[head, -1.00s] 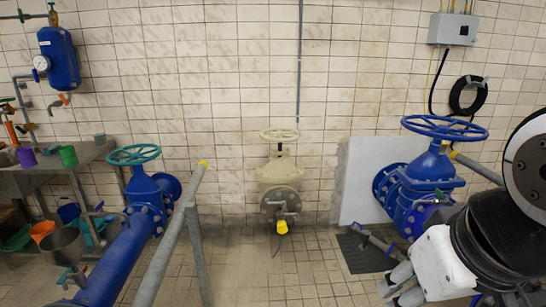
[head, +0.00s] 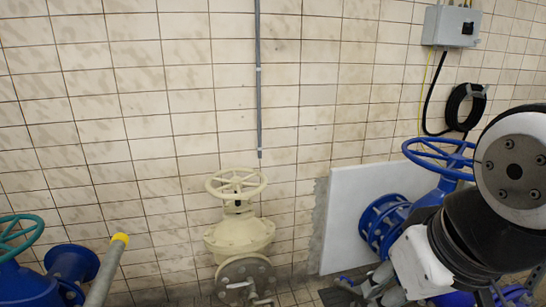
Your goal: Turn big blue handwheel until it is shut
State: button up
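The big blue handwheel (head: 409,151) is at the right in the head view, lying nearly flat on top of a blue valve (head: 385,222) by the wall. My arm hides its right side and much of the valve body. My gripper (head: 366,290) is at the lower right, below and to the left of the wheel in the picture, and apart from it. Its fingers are small and partly cut off by the lower edge, so I cannot tell whether they are open or shut. Nothing shows between the wheel and the gripper as a hold.
A cream valve with a cream handwheel (head: 236,184) stands at the middle. A teal handwheel (head: 20,233) on blue pipe and a yellow-capped rail (head: 108,262) are at the left. A white panel (head: 345,220) is behind the blue valve. A grey box (head: 452,26) and black cable coil (head: 466,107) hang above.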

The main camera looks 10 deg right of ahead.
aim_at(455, 160)
jog(key=i+l+z, duration=0.2)
jog(key=i+z, duration=0.75)
jog(key=i, duration=0.3)
jog(key=i+j+z, duration=0.3)
jog(key=i+z, duration=0.2)
jog(key=i+j+z, duration=0.2)
jog(key=i+j, duration=0.15)
jog(key=i, duration=0.2)
jog(key=k+l, duration=0.25)
jog(key=l, duration=0.15)
